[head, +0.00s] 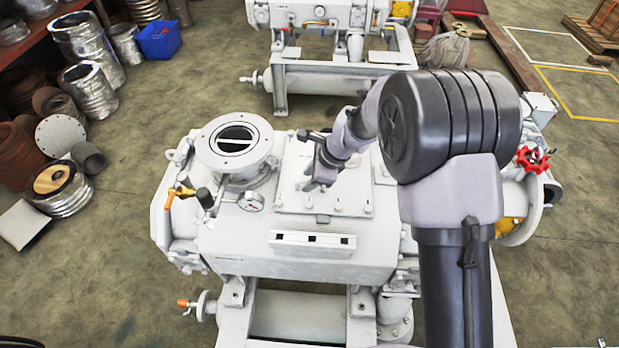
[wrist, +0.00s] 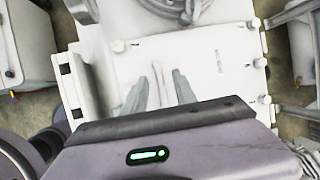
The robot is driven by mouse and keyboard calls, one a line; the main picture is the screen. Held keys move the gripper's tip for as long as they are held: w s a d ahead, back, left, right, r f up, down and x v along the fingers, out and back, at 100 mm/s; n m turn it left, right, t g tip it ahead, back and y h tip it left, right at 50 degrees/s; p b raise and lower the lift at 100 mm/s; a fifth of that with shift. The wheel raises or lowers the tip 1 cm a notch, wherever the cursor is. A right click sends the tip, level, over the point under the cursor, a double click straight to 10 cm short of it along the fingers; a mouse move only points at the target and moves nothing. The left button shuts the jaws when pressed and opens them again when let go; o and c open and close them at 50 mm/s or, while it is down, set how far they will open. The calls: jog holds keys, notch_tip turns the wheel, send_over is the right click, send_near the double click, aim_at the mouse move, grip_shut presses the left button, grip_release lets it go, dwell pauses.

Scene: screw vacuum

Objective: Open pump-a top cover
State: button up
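Pump-a (head: 250,245) is the near white machine in the head view. Its top cover, a flat white plate (head: 350,188) with bolts along its edges, lies flat on the body right of the round flanged port. The cover (wrist: 215,85) also fills the middle of the wrist view, with bolt heads at its edges. My gripper (head: 318,180) is over the left-centre part of the cover, pointing down. I cannot tell whether the fingertips touch the cover. My arm hides the machine's right part.
A red handwheel (head: 533,160) is at right. A second white machine (head: 325,80) stands behind.

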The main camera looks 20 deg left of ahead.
grip_shut()
dwell(1.3)
